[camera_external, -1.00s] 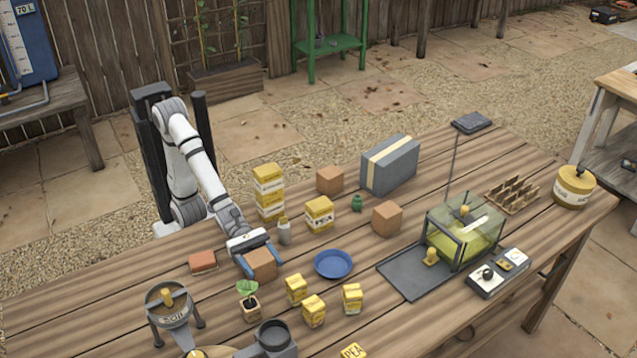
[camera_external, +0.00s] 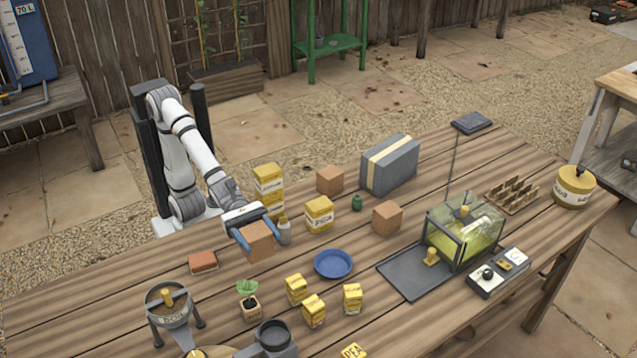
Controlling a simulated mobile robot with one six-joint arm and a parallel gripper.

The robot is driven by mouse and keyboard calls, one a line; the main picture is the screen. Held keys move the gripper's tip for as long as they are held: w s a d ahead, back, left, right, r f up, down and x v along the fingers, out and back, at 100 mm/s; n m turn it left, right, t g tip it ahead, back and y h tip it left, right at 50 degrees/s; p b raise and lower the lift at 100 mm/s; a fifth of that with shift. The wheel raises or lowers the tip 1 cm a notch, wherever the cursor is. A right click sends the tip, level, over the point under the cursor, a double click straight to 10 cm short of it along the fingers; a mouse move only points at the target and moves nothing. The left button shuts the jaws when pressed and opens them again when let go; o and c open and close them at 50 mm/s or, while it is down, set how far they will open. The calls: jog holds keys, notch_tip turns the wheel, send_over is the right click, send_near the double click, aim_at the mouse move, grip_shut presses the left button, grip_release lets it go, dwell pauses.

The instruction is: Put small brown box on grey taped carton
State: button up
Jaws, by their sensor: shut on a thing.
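My gripper (camera_external: 258,238) is shut on a small brown box (camera_external: 258,243), with a blue finger on each side of it. The box looks raised a little above the wooden table, left of the small grey bottle. The grey taped carton (camera_external: 402,165) stands at the back of the table, with a pale yellow tape band across it. Two similar brown boxes stand on the table: one left of the carton (camera_external: 330,180) and one in front of it (camera_external: 387,218). The carton's top is bare.
A yellow stack (camera_external: 269,190), a yellow PEA box (camera_external: 319,215), a grey bottle (camera_external: 284,232) and a green jar (camera_external: 357,203) stand between my gripper and the carton. A blue plate (camera_external: 333,264) lies in front. A glass tank (camera_external: 462,235) stands at right.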

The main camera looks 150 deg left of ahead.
jog(key=shift+w+a+r, duration=0.1)
jog(key=shift+a+r, duration=0.05)
jog(key=shift+r, duration=0.35)
jog(key=w+a+r+n+y+p, duration=0.1)
jog(key=a+r+p, duration=0.3)
jog(key=a, duration=0.6)
jog(key=w+a+r+n+y+p, duration=0.15)
jog(key=a+r+p, duration=0.3)
jog(key=a, duration=0.45)
jog(key=a+r+y+p, duration=0.2)
jog(key=a+r+p, duration=0.15)
jog(key=a, duration=0.65)
jog(key=n+g+y+p, duration=0.1)
jog(key=n+y+p, duration=0.1)
jog(key=p, duration=1)
send_over(397, 150)
notch_tip(397, 150, down, 9)
jog(key=shift+f, duration=0.15)
jog(key=shift+d, duration=0.1)
jog(key=shift+f+b, duration=0.15)
jog(key=shift+b, duration=0.2)
